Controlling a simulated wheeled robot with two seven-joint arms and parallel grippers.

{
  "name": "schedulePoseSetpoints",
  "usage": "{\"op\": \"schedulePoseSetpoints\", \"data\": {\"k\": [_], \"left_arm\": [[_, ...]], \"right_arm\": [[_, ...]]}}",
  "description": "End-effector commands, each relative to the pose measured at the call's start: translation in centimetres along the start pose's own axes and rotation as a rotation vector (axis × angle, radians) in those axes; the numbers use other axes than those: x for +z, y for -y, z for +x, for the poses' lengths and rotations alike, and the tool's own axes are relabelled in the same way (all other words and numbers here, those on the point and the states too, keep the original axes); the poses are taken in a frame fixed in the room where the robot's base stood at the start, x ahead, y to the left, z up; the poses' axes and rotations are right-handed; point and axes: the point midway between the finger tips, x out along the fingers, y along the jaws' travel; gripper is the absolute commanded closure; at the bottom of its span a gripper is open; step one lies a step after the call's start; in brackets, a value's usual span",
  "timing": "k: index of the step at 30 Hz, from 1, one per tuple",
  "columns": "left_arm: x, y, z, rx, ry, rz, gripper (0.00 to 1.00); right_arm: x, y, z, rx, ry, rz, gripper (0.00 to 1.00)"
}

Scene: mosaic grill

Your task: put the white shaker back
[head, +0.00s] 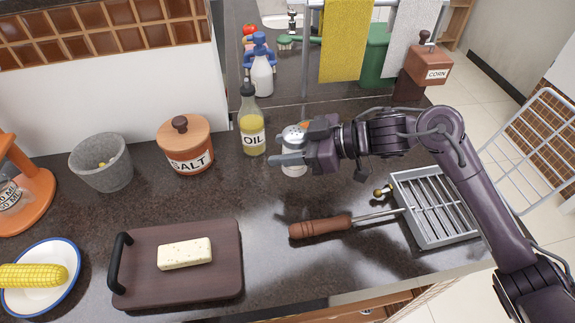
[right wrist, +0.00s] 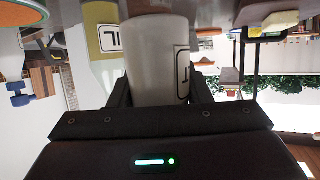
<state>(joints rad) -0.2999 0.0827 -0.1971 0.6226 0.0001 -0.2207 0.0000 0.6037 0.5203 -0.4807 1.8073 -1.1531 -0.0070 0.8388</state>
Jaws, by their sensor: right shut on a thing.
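The white shaker (head: 294,161) stands upright on the dark counter, just right of the oil bottle (head: 253,125). Its grey perforated top shows above my right gripper (head: 284,158), whose fingers are shut around its body. In the right wrist view the white shaker (right wrist: 160,60) sits between the two fingers (right wrist: 161,92), with part of a black-framed label visible. I cannot tell whether its base touches the counter. My left gripper is not in view.
A salt jar (head: 187,147) and a stone mortar (head: 102,163) stand to the left. A cutting board (head: 215,285) with a pale block, a wooden-handled tool (head: 320,227) and a metal grill rack (head: 437,210) lie in front. Counter between board and shaker is clear.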

Motion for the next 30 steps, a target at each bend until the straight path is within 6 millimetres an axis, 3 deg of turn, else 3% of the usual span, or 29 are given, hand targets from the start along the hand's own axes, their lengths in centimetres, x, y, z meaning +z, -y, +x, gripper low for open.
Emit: {"op": "schedulePoseSetpoints", "data": {"k": [13, 26, 27, 30], "left_arm": [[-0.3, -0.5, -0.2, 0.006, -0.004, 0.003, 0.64], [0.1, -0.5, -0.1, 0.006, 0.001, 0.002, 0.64], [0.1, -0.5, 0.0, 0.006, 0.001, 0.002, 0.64], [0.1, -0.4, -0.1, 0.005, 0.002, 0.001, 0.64]], "right_arm": [[4.9, 0.0, 2.0, 0.0, -0.002, 0.003, 0.82], [5.6, 0.0, 2.3, 0.0, -0.002, -0.001, 0.82], [5.7, 0.0, 2.4, 0.0, -0.001, 0.0, 0.55], [5.6, 0.0, 2.4, 0.0, -0.001, -0.001, 0.42]]}}
